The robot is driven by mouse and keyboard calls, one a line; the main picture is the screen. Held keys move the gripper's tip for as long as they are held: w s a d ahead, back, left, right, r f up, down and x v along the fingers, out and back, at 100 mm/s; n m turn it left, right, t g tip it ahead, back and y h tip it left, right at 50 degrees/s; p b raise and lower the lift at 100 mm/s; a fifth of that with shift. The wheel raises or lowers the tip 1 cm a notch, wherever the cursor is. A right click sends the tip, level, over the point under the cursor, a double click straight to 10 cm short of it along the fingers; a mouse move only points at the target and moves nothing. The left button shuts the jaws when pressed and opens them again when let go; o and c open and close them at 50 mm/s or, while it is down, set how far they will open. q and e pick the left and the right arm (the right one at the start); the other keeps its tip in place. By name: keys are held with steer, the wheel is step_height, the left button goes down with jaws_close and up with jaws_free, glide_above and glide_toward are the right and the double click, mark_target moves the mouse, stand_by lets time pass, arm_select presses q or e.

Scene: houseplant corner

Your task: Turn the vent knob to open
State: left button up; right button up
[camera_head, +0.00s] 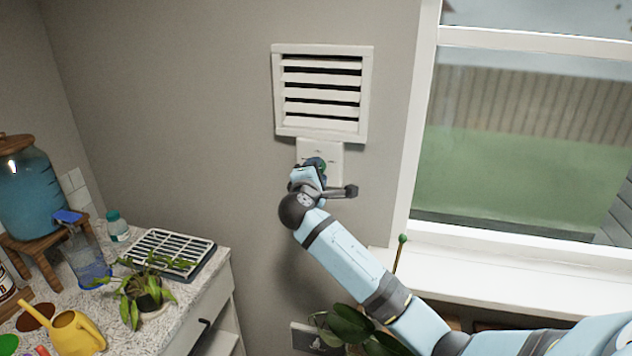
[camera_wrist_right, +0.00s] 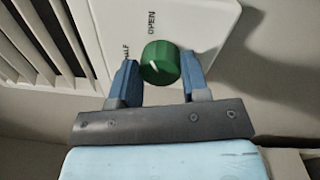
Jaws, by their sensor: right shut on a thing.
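The green vent knob (camera_wrist_right: 160,62) sits on a white wall plate (camera_head: 335,155) below the white louvred vent (camera_head: 320,92). A white pointer line shows on the knob's lower left in the right wrist view. The plate bears the words HALF and OPEN there. I cannot tell exactly which mark the pointer lines up with. My right gripper (camera_head: 316,168) is shut on the knob, with one blue finger on each side of it. In the head view the gripper mostly hides the knob. The vent slats show dark gaps between them. My left gripper is out of view.
A window (camera_head: 520,140) with a white sill (camera_head: 480,277) is at the right. A counter (camera_head: 190,300) at the lower left holds a water dispenser (camera_head: 40,195), a yellow watering can (camera_head: 75,333), a drying rack (camera_head: 170,250) and a potted plant. Leafy plants (camera_head: 350,325) stand below my right arm.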

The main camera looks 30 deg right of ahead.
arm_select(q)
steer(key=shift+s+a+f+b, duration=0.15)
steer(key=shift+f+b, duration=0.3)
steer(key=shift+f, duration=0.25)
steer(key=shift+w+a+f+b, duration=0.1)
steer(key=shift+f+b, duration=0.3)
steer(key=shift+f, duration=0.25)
arm_select(e)
steer(key=shift+f+m, duration=0.1)
steer(key=shift+m, duration=1.1)
steer(key=o, duration=0.9)
arm_select(q)
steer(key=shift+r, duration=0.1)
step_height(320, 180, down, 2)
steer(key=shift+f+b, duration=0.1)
steer(key=shift+b, duration=0.85)
arm_select(e)
steer(key=v, duration=1.3)
steer(key=shift+s+a, duration=0.15)
steer(key=shift+a, duration=0.25)
